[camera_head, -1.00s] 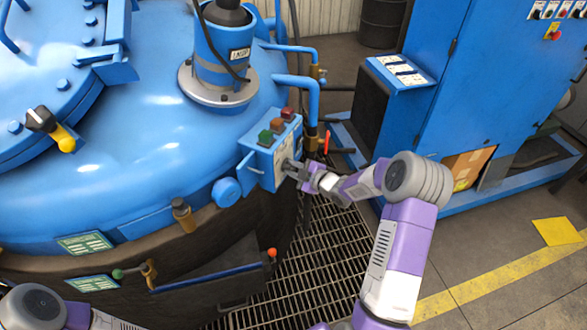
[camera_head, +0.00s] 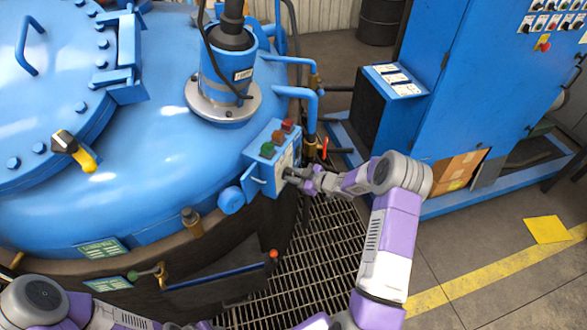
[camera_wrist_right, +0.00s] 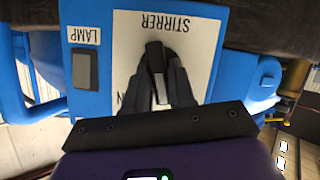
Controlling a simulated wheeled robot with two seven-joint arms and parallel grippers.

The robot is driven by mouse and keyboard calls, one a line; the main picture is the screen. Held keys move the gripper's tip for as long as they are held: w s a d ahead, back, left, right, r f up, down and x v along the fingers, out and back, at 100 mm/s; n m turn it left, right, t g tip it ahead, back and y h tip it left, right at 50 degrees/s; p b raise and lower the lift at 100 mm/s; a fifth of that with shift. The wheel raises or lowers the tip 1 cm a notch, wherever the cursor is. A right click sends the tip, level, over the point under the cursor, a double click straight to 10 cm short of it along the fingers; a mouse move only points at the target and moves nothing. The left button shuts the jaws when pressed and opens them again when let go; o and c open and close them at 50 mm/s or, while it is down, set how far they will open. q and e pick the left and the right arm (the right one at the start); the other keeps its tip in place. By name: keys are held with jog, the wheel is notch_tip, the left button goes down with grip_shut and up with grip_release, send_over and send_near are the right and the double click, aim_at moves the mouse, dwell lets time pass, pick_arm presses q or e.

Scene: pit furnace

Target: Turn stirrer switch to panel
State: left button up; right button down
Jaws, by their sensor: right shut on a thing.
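The blue control box (camera_head: 262,172) is on the side of the big blue furnace lid, with red, brown and green buttons on top. Its white front plate reads STIRRER in the right wrist view (camera_wrist_right: 198,50), where the picture is upside down. The dark stirrer switch (camera_wrist_right: 156,58) stands out from that plate. My right gripper (camera_head: 290,174) is at the box's front face, and its fingers in the wrist view (camera_wrist_right: 159,80) are shut on the switch from both sides. The fingers partly hide the switch and the plate's markings.
A dark LAMP switch (camera_wrist_right: 85,70) sits beside the stirrer plate. A blue handle (camera_head: 252,174) and pipes (camera_head: 312,105) are close to the box. A blue cabinet (camera_head: 468,80) stands to the right. Floor grating (camera_head: 325,245) lies below.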

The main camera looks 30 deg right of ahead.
jog(key=shift+d+m+g+y+p, duration=0.15)
jog(key=shift+m+g+y+p, duration=0.35)
jog(key=shift+m+p, duration=0.6)
jog(key=c, duration=1)
grip_release()
jog(key=shift+c, duration=0.2)
jog(key=v, duration=0.7)
jog(key=shift+s+d+p, duration=0.2)
jog(key=shift+p, duration=0.1)
